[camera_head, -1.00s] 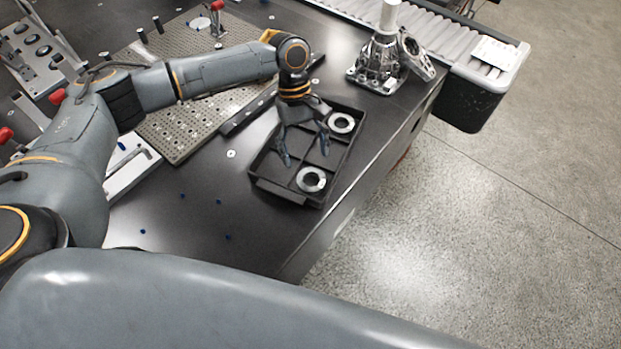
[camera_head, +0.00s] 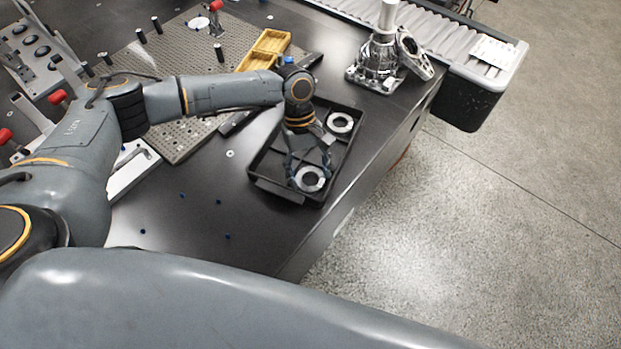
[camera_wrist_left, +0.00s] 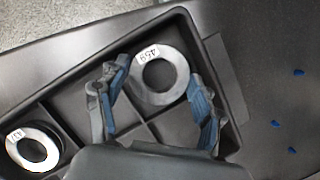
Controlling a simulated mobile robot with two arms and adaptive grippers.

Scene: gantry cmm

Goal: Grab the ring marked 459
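The ring marked 459 (camera_wrist_left: 160,77) is a flat silver ring with a white label, lying in a corner compartment of a black divided tray (camera_head: 260,185). In the head view this ring (camera_head: 310,179) is in the tray's near compartment. My left gripper (camera_wrist_left: 158,100) is open, with one blue-padded finger on each side of the ring; I cannot tell whether they touch it. In the head view the left gripper (camera_head: 309,166) is low over the near part of the tray. A second labelled ring (camera_wrist_left: 33,147) lies in another compartment. My right gripper is not in view.
A yellow bin (camera_head: 264,50) stands behind my left arm beside a perforated plate (camera_head: 180,150). A silver metal casting (camera_head: 378,62) stands at the table's far right. The dark table (camera_head: 190,225) is mostly clear in front, with small blue pieces on it.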

